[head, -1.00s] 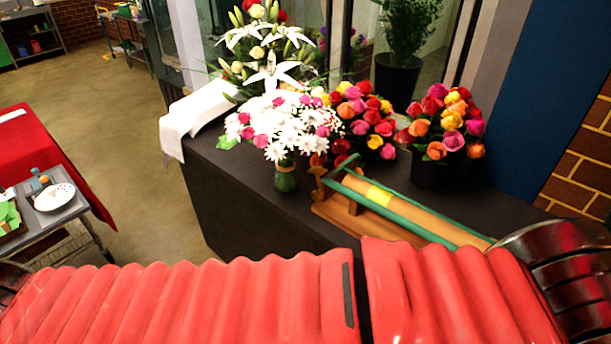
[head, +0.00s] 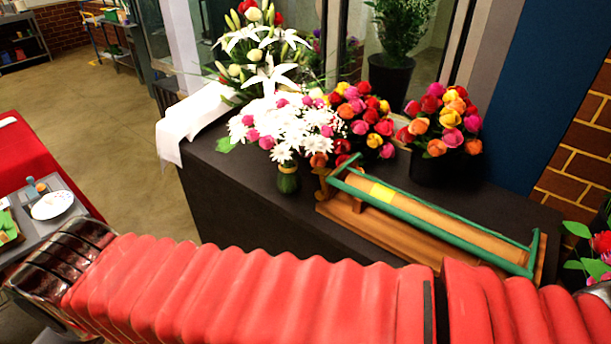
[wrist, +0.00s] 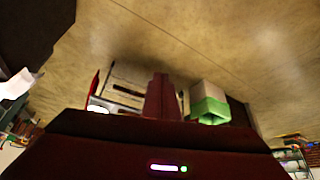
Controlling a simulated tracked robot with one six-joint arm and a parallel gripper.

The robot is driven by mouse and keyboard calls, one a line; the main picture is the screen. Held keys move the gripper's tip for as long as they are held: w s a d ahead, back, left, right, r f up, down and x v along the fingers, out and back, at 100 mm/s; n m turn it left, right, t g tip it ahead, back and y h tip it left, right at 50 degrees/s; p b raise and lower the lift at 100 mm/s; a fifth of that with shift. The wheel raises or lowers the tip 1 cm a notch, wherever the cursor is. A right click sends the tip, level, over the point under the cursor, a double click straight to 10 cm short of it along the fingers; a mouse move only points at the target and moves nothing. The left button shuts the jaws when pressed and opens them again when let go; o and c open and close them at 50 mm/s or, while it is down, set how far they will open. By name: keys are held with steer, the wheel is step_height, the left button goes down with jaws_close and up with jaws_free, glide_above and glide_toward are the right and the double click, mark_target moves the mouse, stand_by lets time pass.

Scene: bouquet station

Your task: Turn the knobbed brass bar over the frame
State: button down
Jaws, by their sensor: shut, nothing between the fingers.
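A roll holder lies on the black table, with a green frame (head: 440,228) over a tan paper roll (head: 455,223) that bears a yellow label. Its wooden base (head: 375,236) sits flat on the table. A small golden-brown upright piece (head: 323,180) stands at the holder's left end; I cannot tell whether it is part of the knobbed brass bar. No other brass bar can be made out. My gripper (wrist: 161,82) shows dark red in the wrist view, shut and empty, over the floor and away from the holder. The head view does not show it.
Flowers in a small green vase (head: 288,180) stand just left of the holder. Rose bouquets (head: 445,120) stand behind it. A white cloth (head: 190,122) hangs over the table's left corner. My red arm crosses in front. A grey cart (head: 50,225) stands at left; the floor between is clear.

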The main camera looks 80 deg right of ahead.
mark_target(323, 185)
steer(key=s+d+f+m+g+h, duration=0.1)
steer(key=d+g+h, duration=0.4)
steer(key=d, duration=0.9)
steer(key=s+d+f+m+g+h, duration=0.2)
steer(key=s+d+f+g+h, duration=0.2)
steer(key=d, duration=1.1)
steer(key=s+d+f+m+g+h, duration=0.1)
steer(key=s+d+f+g+h, duration=0.2)
steer(key=d, duration=1.2)
steer(key=s+g+h, duration=0.2)
steer(key=g+h, duration=0.1)
steer(key=g, duration=0.2)
steer(key=shift+d, duration=0.2)
steer(key=shift+s+d, duration=0.1)
steer(key=shift+s, duration=0.1)
steer(key=x, duration=0.9)
steer(key=shift+s+d, duration=0.25)
steer(key=shift+d, duration=0.1)
steer(key=shift+f, duration=0.1)
steer(key=shift+m, duration=0.3)
